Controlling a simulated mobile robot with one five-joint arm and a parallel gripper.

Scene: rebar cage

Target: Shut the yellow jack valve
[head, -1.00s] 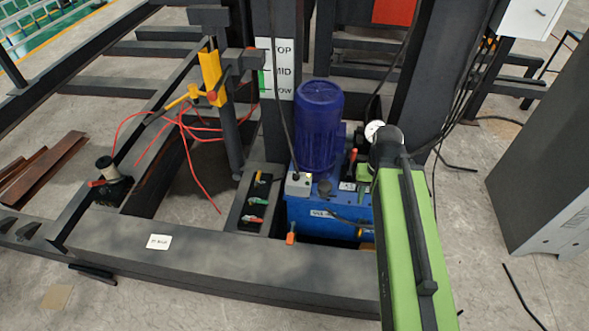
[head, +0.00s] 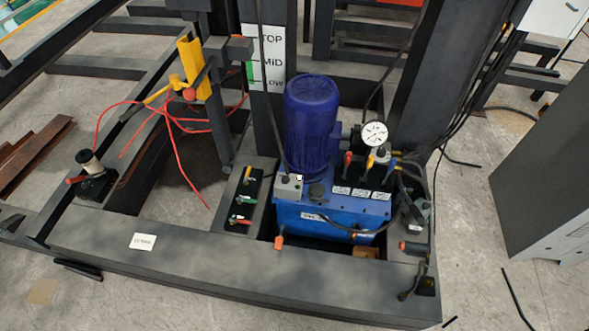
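A blue hydraulic unit (head: 335,218) with a blue motor (head: 313,115) stands in the dark frame. On its right top, a yellow lever (head: 371,160) stands between a red lever (head: 347,160) and a third handle, above white labels too small to read. A second yellow handle (head: 248,174) sits at the top of a black valve strip left of the unit, above green and red handles. I cannot tell which yellow handle is the jack valve, or whether either is open or shut. My gripper is not in view.
A white-faced gauge (head: 374,135) stands behind the levers. Black cables hang at the right, near a grey cabinet (head: 540,170). A yellow tool (head: 195,68) with red hoses is at the left. A dark beam (head: 210,260) crosses the front.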

